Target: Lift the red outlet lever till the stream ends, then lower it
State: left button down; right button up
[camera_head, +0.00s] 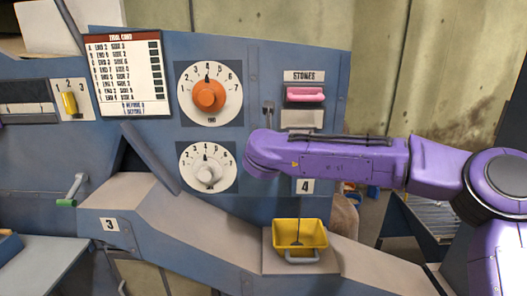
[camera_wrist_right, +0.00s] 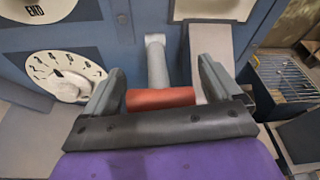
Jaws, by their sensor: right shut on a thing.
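The red outlet lever shows in the right wrist view as a red grip (camera_wrist_right: 160,98) on a grey shaft that runs up to the blue panel. My right gripper (camera_wrist_right: 160,88) has a grey finger at each end of this grip and is shut on it. In the head view my purple right forearm hides the gripper and the red grip. A yellow bin (camera_head: 314,234) stands below on the grey chute ledge. A thin dark strand drops into it from under the label 4, with a small dark patch at its foot. My left gripper is out of view.
The blue panel bears an orange-knob dial (camera_head: 208,95), a white-knob dial (camera_head: 207,173) and a pink handle (camera_head: 305,95) under the STONES label. A trial card (camera_head: 128,75) hangs at upper left. A green-ended crank (camera_head: 70,195) sticks out at left.

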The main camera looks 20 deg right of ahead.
jog(key=shift+w+d+r, duration=0.1)
jog(key=shift+w+r, duration=0.05)
jog(key=shift+r, duration=0.55)
jog(key=shift+w+r, duration=0.15)
jog(key=shift+r, duration=0.5)
jog(key=shift+f+b, duration=0.1)
jog(key=shift+b, duration=0.2)
